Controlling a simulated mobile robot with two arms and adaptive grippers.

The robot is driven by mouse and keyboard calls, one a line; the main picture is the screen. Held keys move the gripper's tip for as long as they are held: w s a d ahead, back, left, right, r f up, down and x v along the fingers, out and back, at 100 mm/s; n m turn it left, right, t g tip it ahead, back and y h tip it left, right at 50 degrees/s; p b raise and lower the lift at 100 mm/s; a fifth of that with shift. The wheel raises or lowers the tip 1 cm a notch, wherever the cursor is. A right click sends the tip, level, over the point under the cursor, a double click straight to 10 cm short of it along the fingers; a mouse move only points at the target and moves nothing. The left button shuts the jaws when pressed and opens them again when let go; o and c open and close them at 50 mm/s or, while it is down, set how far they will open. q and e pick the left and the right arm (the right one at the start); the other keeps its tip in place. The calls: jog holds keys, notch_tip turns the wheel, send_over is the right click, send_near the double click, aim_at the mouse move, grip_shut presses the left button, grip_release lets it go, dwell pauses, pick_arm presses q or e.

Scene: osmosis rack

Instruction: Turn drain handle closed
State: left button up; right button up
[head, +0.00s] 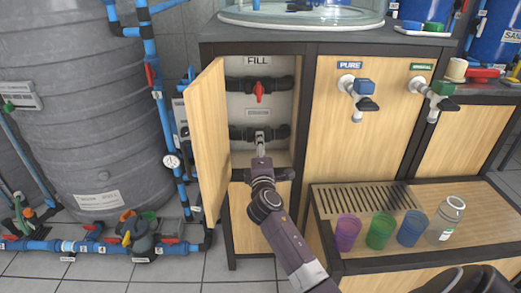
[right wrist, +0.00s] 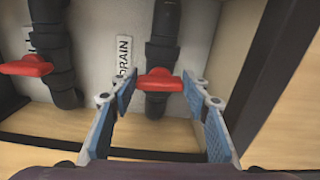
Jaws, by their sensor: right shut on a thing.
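The drain valve's red handle (right wrist: 160,82) sits on a dark pipe inside the open cabinet, beside a DRAIN label (right wrist: 124,58). In the right wrist view the handle lies across its pipe. My right gripper (head: 260,138) reaches into the cabinet at the lower pipe. In the right wrist view my right gripper (right wrist: 158,78) has a finger on each side of the handle and is shut on it. In the head view the gripper hides the handle. My left gripper is not in view.
The fill valve's red handle (head: 259,90) is on the upper pipe, under the FILL label (head: 257,60). The open cabinet door (head: 208,145) stands to the left of my right arm. Several cups and a jar (head: 447,217) stand on the right ledge.

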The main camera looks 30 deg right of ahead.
jog(key=shift+m, duration=0.5)
jog(key=o, duration=1.2)
jog(key=shift+c, duration=0.2)
jog(key=shift+s+a, duration=0.25)
jog(key=shift+s, duration=0.15)
jog(key=v, duration=1.1)
jog(key=shift+d, duration=0.1)
